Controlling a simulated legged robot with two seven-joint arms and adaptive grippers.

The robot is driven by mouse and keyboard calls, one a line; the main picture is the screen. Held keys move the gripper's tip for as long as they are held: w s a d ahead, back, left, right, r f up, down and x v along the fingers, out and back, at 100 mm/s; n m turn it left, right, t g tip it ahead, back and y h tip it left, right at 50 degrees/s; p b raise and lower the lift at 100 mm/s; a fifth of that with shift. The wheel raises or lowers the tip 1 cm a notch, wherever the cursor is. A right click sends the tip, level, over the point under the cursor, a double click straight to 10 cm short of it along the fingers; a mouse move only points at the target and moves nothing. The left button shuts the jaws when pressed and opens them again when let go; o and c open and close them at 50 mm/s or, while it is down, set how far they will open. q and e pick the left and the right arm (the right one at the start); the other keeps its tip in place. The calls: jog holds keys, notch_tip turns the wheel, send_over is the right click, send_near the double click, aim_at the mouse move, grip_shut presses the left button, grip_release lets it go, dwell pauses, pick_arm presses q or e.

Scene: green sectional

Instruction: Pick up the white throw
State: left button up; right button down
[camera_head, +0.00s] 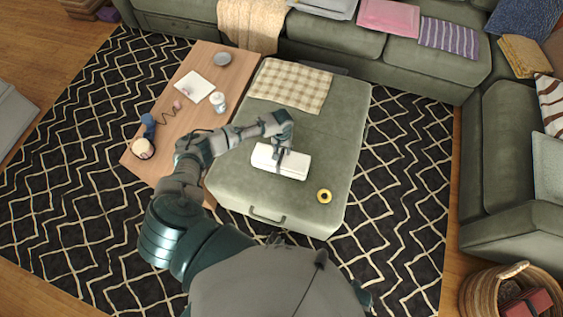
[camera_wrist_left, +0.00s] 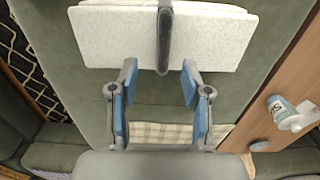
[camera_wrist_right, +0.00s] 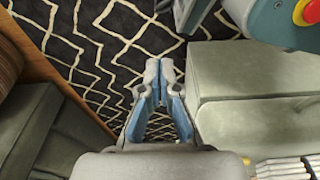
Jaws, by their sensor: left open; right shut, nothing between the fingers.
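The white throw (camera_head: 283,161) lies folded in a flat block on the green ottoman (camera_head: 235,190). It fills the top of the left wrist view (camera_wrist_left: 112,40). My left gripper (camera_head: 283,153) is open over the throw, with its fingers pointing down.
A checkered cloth (camera_head: 291,86) and a yellow ring (camera_head: 324,196) also lie on the ottoman. A green sofa (camera_head: 330,38) runs behind. A basket (camera_head: 480,292) stands at lower right.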

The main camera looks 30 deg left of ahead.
aim_at(281, 155)
pick_arm(q)
jog(key=f, duration=0.1)
jog(key=f+b, duration=0.1)
jog(key=f, duration=0.3)
jog(key=shift+a+f+b, duration=0.15)
jog(key=shift+a+b, duration=0.15)
jog(key=shift+f, duration=0.3)
jog(key=shift+s, duration=0.1)
grip_shut()
pick_arm(e)
jog(key=r, duration=0.1)
jog(key=w+r, duration=0.1)
jog(key=r, duration=0.1)
jog(key=w+r, duration=0.1)
jog(key=shift+w+a+r, duration=0.15)
jog(key=shift+w+r, duration=0.05)
jog(key=shift+w, duration=0.05)
